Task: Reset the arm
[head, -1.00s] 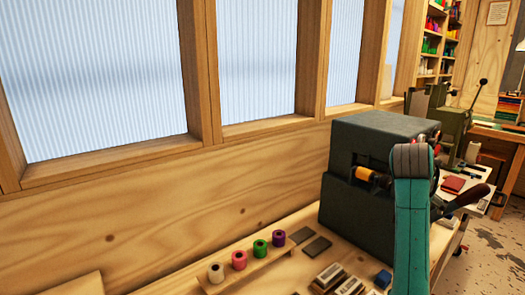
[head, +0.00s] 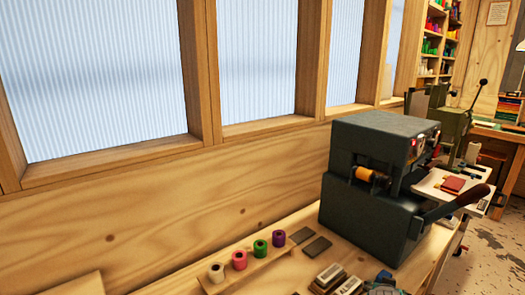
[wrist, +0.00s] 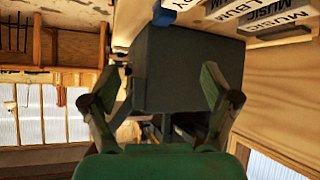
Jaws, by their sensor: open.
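My gripper (wrist: 160,74) is open and empty in the wrist view, its two green fingers spread wide. The dark grey machine (wrist: 188,68) appears behind and between the fingers, and no contact shows. The wrist picture looks upside down. In the head view the gripper is not clearly visible; only a small grey-teal piece, probably of my arm, shows at the bottom edge. The machine (head: 372,200) stands on the bench with an orange-gold roll (head: 371,175) in its opening and a dark lever (head: 458,203) at its right.
White (head: 216,272), pink (head: 239,260), green (head: 260,249) and purple (head: 279,239) rolls stand on a wooden rack on the bench. Lettered blocks (head: 328,278) and dark flat pads (head: 317,247) lie nearby.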

